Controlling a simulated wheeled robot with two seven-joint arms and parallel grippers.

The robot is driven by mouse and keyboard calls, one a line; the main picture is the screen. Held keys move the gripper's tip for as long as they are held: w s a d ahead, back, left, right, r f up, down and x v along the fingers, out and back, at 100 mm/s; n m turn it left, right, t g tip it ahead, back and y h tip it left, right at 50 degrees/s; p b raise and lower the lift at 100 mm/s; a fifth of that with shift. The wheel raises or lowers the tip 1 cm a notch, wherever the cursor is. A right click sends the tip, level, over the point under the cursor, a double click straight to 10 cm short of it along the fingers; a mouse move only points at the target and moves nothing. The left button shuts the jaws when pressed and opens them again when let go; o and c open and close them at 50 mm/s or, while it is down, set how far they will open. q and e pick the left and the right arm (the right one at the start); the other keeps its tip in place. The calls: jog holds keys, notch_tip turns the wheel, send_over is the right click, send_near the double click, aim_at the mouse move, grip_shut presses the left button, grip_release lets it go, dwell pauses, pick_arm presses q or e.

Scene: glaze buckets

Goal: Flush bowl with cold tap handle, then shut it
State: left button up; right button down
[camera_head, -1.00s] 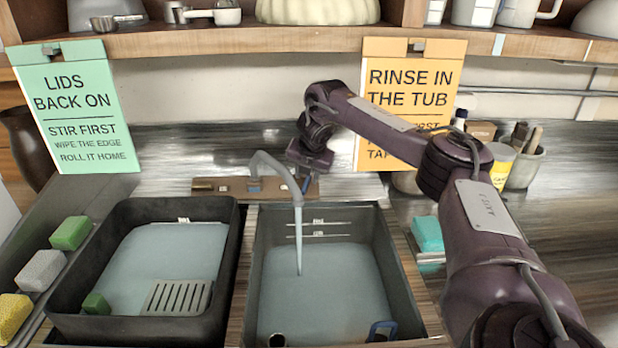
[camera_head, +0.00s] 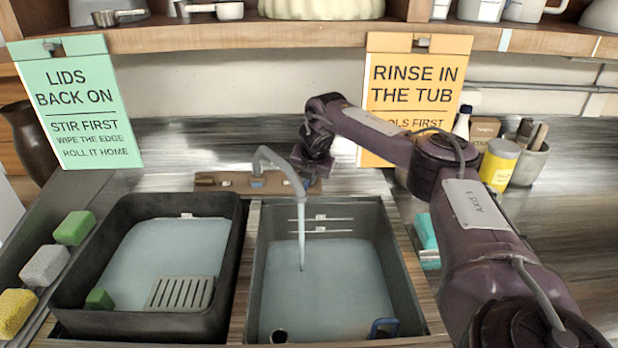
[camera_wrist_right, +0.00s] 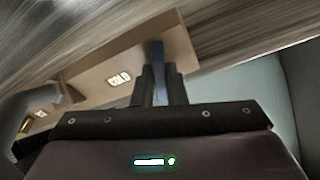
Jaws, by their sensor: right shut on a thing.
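The grey tap (camera_head: 278,160) stands on a brown base plate (camera_head: 228,181) behind the tubs. A stream of water (camera_head: 301,235) runs from its spout into the right tub (camera_head: 415,295), which holds pale blue-grey water. My right gripper (camera_head: 308,183) is at the right end of the plate. In the right wrist view my right gripper (camera_wrist_right: 160,88) is shut on the slim blue-grey cold tap handle (camera_wrist_right: 158,56), beside a "COLD" label (camera_wrist_right: 118,78). The handle is largely hidden in the head view. No bowl shows in the tubs. My left gripper is not in view.
A black tub (camera_head: 238,255) with water and a slotted grey piece (camera_head: 180,293) stands left. Several sponges (camera_head: 73,228) lie at the far left. A yellow jar (camera_head: 499,165) and tool pot (camera_head: 533,163) stand right. A shelf (camera_head: 300,38) overhangs with signs.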

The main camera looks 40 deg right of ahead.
jog(key=n+p, duration=0.1)
jog(key=p, duration=0.1)
jog(key=n+p, duration=0.1)
jog(key=p, duration=0.1)
jog(key=shift+r+n+g, duration=0.3)
jog(key=shift+g, duration=0.1)
jog(key=shift+f+n+h, duration=0.25)
jog(key=shift+n+h, duration=0.05)
jog(key=shift+n, duration=0.5)
jog(key=c, duration=1.5)
grip_release()
jog(key=shift+o, duration=0.2)
jog(key=shift+r, duration=0.1)
jog(key=v, duration=0.7)
jog(key=shift+a+r+b, duration=0.15)
jog(key=shift+r+b, duration=0.15)
jog(key=shift+b, duration=0.15)
jog(key=shift+s+f, duration=0.1)
jog(key=shift+s, duration=0.05)
